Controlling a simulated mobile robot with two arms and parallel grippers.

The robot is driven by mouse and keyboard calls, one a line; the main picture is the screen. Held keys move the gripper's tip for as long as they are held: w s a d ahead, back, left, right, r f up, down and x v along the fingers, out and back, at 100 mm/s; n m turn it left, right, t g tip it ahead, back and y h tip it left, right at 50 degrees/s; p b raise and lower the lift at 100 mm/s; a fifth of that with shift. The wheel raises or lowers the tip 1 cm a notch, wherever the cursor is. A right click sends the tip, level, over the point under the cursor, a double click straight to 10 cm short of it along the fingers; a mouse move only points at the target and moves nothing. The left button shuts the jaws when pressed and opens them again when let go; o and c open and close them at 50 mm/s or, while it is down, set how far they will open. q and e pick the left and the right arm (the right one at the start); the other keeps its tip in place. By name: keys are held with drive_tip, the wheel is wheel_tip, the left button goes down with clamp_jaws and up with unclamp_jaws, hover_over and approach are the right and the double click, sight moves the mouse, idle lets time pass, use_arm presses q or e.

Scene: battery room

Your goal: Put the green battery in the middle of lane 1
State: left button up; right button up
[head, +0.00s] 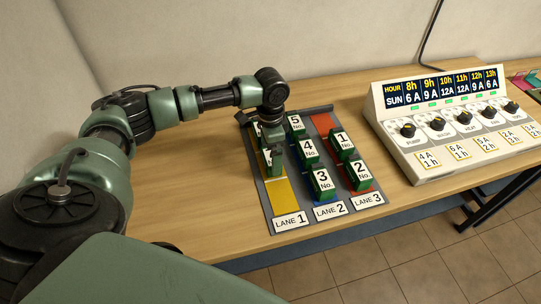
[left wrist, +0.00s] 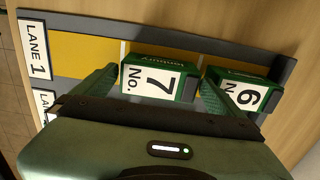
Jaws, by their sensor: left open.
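A green battery marked No. 7 (left wrist: 152,80) is in the middle section of lane 1 (left wrist: 85,45), between two white lines. In the head view it is mostly hidden behind my left gripper (head: 275,163). In the left wrist view my left gripper (left wrist: 155,92) is open, with one finger on each side of battery 7. Whether the fingers touch it I cannot tell. Green battery No. 6 (left wrist: 243,92) is in the far section of lane 1, close beside one finger. The near yellow section of lane 1 (head: 281,196) is empty. My right gripper is not in view.
Lane 2 holds batteries No. 5 (head: 296,124), No. 4 (head: 308,150) and No. 3 (head: 322,182). Lane 3 holds No. 1 (head: 342,142) and No. 2 (head: 360,173); its red far end (head: 322,122) is bare. A control panel with knobs (head: 450,125) stands to the right.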

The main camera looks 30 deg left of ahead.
use_arm(q)
wheel_tip(320, 180, up, 11)
drive_tip(key=b, duration=0.1)
drive_tip(key=shift+f+b, duration=0.2)
drive_tip(key=shift+b, duration=0.15)
idle(0.3)
